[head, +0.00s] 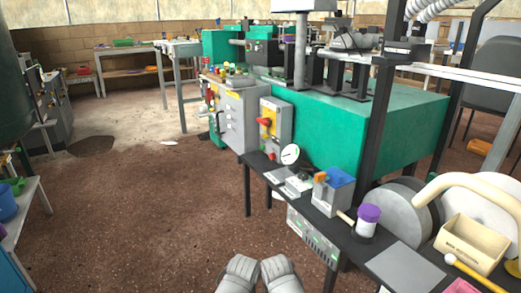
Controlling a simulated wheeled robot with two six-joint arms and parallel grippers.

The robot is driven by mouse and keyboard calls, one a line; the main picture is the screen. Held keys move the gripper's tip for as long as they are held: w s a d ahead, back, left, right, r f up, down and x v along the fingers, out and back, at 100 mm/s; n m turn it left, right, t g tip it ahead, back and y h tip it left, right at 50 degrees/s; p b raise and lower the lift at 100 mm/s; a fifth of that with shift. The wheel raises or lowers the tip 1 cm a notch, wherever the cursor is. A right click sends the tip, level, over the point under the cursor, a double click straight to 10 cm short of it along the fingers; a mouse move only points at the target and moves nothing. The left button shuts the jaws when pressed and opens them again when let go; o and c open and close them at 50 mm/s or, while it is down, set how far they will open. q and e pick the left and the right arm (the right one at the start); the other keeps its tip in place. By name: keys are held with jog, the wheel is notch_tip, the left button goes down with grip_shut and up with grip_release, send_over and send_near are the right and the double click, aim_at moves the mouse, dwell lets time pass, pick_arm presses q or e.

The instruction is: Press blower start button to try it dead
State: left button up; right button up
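No control in the head view can be told for certain as the blower start button. A grey control console (240,112) stands left of the green machine, with small coloured buttons (232,70) on its top, too small to read. A grey switch box (277,128) with a yellow plate and a red rotary handle (265,121) is on the near end of the green machine (350,125). My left gripper (240,265) and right gripper (276,266) are side by side at the bottom edge, far from these controls. Their fingers cannot be made out clearly.
A dark bench (262,163) on the right carries a round gauge (290,154), a purple-capped jar (367,218), a beige box (470,243) and large grey discs (400,212). Brown floor (150,220) is open ahead and left. A side table (22,210) stands at left.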

jog(key=shift+c, duration=0.3)
grip_shut()
dwell(1.5)
